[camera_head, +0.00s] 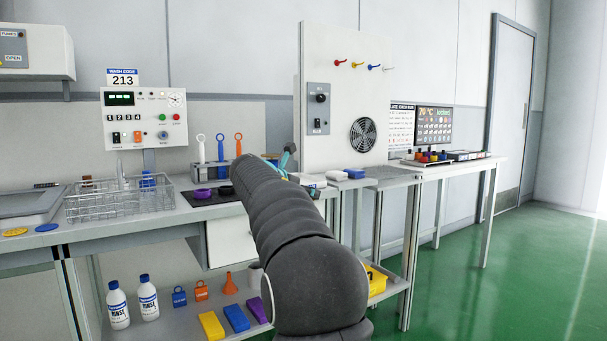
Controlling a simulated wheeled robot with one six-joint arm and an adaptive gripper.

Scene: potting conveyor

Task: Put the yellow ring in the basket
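A flat yellow round piece (14,232) lies on the bench at the far left; it is too small to tell whether it is a ring or a disc. A wire basket (118,207) stands on the bench to its right, with a clear bottle and a blue-capped item showing in or behind it. My dark arm reaches up across the middle of the view, right of the basket. A small yellowish patch shows beside the arm, too covered to identify.
A blue flat piece (47,228) lies beside the yellow one. A purple ring (202,193) and a black ring (225,191) are on a dark mat. A tool rack (217,172) stands behind. Bottles and coloured blocks fill the lower shelf. Green floor is clear at right.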

